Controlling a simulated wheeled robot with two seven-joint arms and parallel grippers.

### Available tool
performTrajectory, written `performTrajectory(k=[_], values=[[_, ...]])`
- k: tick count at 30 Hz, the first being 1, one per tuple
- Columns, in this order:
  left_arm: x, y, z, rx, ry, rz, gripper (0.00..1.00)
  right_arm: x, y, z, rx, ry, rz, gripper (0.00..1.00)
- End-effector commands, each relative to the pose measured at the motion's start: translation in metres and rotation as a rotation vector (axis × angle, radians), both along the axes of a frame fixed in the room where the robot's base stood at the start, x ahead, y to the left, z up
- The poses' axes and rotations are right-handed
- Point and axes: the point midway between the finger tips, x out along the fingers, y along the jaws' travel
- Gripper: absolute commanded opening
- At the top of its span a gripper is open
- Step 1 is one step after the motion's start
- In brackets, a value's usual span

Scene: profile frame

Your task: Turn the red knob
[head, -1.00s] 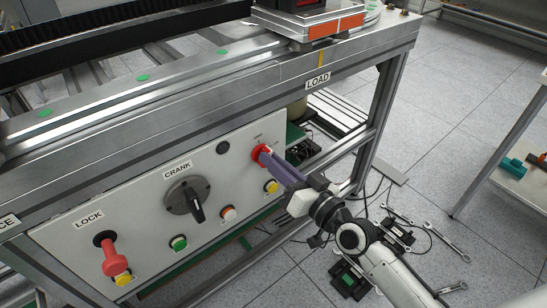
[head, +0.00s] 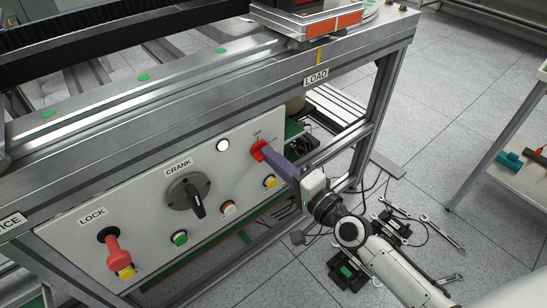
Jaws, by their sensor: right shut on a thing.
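The red knob (head: 258,151) sits at the upper right of the grey control panel (head: 140,245), with an OFF marking just above it. My right gripper (head: 266,156) reaches in from the lower right, its purple fingers shut on the red knob and hiding part of it. My left gripper is not in view.
The panel also carries a black crank (head: 188,195), a red lock handle (head: 113,248), several coloured buttons and a lit white lamp (head: 223,146). The metal frame edge (head: 200,110) runs above. Wrenches (head: 441,236) and black boxes (head: 350,272) lie on the floor.

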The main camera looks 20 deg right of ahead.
Motion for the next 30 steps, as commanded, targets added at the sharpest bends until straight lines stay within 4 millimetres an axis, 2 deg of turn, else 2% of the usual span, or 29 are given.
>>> performTrajectory(k=[12, 28, 29, 30], values=[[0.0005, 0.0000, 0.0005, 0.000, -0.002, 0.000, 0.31, -0.0002, -0.0003, -0.0016, 0.159, 0.059, 0.000, 0.00], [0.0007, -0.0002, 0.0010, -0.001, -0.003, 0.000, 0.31, -0.0003, -0.0002, -0.0016, 0.180, 0.066, 0.000, 0.00], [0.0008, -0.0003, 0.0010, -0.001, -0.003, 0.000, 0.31, -0.0003, -0.0002, -0.0016, 0.180, 0.066, 0.000, 0.17], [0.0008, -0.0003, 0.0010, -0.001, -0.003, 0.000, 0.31, -0.0003, -0.0001, -0.0016, 0.180, 0.066, 0.000, 0.23]])
